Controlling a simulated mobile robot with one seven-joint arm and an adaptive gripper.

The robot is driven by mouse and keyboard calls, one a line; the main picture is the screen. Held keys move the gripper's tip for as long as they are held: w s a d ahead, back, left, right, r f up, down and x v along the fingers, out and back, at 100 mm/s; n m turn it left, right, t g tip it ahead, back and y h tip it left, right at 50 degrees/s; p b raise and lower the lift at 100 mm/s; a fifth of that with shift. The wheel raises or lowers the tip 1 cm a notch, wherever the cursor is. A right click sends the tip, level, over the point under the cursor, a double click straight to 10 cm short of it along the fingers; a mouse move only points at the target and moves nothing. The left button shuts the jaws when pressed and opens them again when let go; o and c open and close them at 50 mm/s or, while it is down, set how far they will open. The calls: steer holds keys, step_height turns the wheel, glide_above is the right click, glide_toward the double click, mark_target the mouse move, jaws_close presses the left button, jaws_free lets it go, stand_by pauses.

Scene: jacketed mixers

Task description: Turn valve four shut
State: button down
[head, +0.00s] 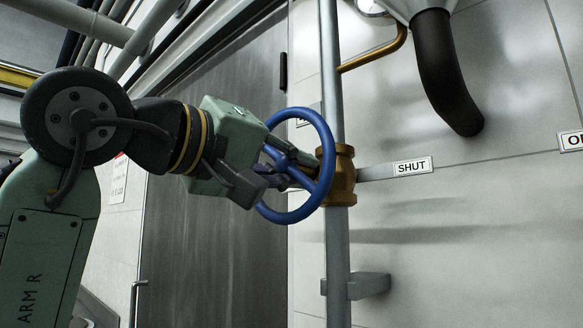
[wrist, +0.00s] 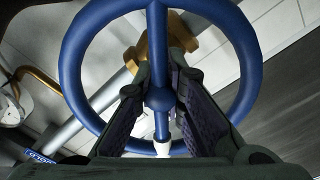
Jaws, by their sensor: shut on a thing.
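A blue handwheel (head: 292,216) sits on a brass valve body (head: 342,180) on a vertical grey pipe. In the wrist view the wheel (wrist: 72,62) fills the upper middle, with its hub and spoke between my fingers. My gripper (head: 298,168) reaches in from the left and is shut on the wheel at its hub and spoke. In the wrist view its dark fingers (wrist: 161,72) lie on both sides of the spoke. A flat grey pointer runs right from the valve to a SHUT label (head: 413,167). No valve number is readable.
The grey pipe (head: 338,255) runs from top to bottom, with a bracket (head: 362,285) low on it. A thin brass pipe (head: 375,56) and a thick black hose (head: 445,75) hang above right. A cut-off label (head: 571,141) is at the right edge. A dark door (head: 215,190) stands behind.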

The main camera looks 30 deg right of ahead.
steer(key=shift+f, duration=0.2)
steer(key=c, duration=1.6)
jaws_free()
steer(key=shift+r, duration=0.1)
steer(key=shift+c, duration=0.2)
steer(key=v, duration=1.2)
steer(key=shift+r, duration=0.1)
steer(key=shift+c, duration=0.4)
